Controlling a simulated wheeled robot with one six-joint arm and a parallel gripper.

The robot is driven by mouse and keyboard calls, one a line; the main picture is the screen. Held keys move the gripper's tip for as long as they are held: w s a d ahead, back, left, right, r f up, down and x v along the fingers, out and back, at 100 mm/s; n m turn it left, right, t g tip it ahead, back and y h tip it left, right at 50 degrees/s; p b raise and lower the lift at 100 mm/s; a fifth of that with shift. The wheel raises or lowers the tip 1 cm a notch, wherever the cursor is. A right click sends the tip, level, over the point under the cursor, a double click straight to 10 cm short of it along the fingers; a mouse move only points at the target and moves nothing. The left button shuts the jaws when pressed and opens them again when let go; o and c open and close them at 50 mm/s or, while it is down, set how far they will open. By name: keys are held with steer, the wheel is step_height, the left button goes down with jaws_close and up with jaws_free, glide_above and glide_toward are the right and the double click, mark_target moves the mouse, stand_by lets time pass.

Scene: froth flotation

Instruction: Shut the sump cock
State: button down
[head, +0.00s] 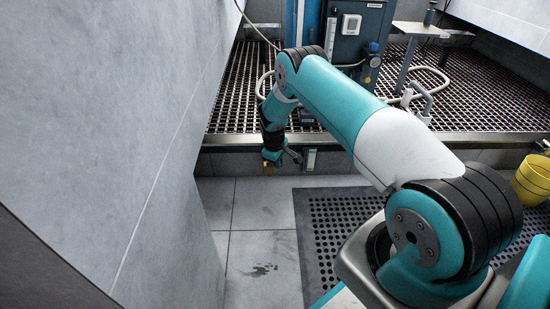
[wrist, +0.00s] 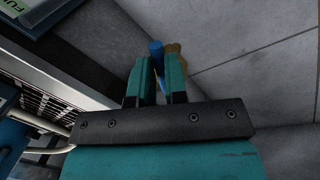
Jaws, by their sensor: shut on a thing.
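The sump cock shows in the wrist view as a blue handle (wrist: 156,48) beside a brass body (wrist: 174,48), at and between my fingertips. My gripper (wrist: 160,65) is shut on the blue handle, with a strip of blue showing between the two fingers. In the head view, my gripper (head: 272,157) reaches down in front of the raised grating's front edge. A small bit of brass (head: 267,169) shows just below it. My fingers hide part of the cock, and I cannot tell the handle's exact angle.
The raised grating (head: 480,95) carries a dark blue cabinet (head: 358,45) and pale hoses. A perforated black mat (head: 325,225) lies on the tiled floor. Yellow buckets (head: 532,180) stand at the right. A grey wall (head: 100,110) stands close on the left.

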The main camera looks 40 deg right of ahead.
steer(key=shift+w+d+n+t+y+p, duration=0.15)
steer(key=shift+w+d+n, duration=0.1)
steer(key=shift+n, duration=0.8)
steer(key=shift+w+d+n+t+y+p, duration=0.1)
steer(key=shift+w+d+n+t+p, duration=0.15)
steer(key=shift+n, duration=0.75)
steer(key=shift+w+d+n+t+y+p, duration=0.15)
steer(key=shift+d+n, duration=0.15)
steer(key=shift+n, duration=0.75)
steer(key=c, duration=1.1)
jaws_free()
steer(key=shift+c, duration=0.2)
steer(key=s+a+r+p, duration=0.2)
steer(key=r+p, duration=0.6)
steer(key=r, duration=0.9)
steer(key=shift+s+r, duration=0.15)
steer(key=shift+s, duration=0.35)
